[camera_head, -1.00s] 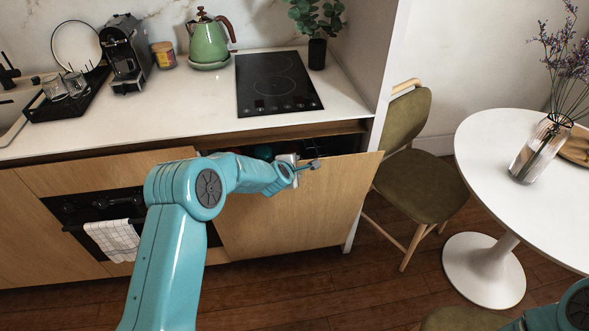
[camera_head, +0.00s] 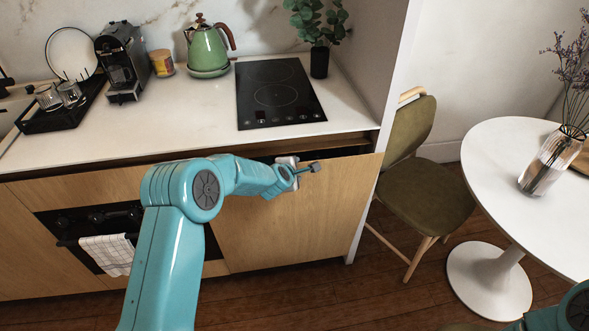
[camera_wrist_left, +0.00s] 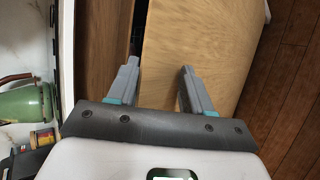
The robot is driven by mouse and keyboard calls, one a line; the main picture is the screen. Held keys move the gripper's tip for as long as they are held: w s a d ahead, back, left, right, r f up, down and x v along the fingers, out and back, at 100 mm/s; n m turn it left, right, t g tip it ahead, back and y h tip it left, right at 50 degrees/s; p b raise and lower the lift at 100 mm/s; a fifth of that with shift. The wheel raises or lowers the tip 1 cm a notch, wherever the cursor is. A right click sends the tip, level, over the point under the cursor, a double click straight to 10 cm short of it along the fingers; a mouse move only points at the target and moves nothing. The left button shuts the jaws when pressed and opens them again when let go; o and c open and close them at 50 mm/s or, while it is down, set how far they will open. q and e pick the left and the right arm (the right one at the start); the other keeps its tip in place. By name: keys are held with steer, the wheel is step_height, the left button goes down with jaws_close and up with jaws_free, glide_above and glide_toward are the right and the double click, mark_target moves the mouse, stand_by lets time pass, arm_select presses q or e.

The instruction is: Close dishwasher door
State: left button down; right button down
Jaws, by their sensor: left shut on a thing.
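The dishwasher door (camera_head: 280,225) is a light wood panel below the counter by the cooktop. It is tilted only slightly out at its top, with a narrow dark gap under the counter. My left gripper (camera_head: 305,168) is at the door's top edge, near its middle. In the left wrist view, the fingers (camera_wrist_left: 159,74) sit on either side of the door panel (camera_wrist_left: 195,42), shut on its edge. The inside of the dishwasher is mostly hidden. My right gripper is out of view; only part of my right arm shows at the lower right corner.
The white counter (camera_head: 180,125) carries a black cooktop (camera_head: 278,92), a green kettle (camera_head: 208,50) and a coffee machine (camera_head: 122,62). An oven with a towel (camera_head: 106,255) is left of the door. A chair (camera_head: 425,205) and round table (camera_head: 510,150) stand at the right.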

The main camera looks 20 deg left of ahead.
arm_select(q)
steer(key=shift+s+f, duration=0.25)
steer(key=shift+f, duration=0.35)
steer(key=c, duration=1.1)
jaws_free()
steer(key=shift+o, duration=0.2)
steer(key=shift+w+a+f, duration=0.1)
steer(key=a+b+v, duration=0.1)
steer(key=b+v, duration=0.1)
steer(key=v, duration=1.4)
steer(key=shift+d+r, duration=0.4)
steer(key=shift+r, duration=0.15)
steer(key=shift+w, duration=0.1)
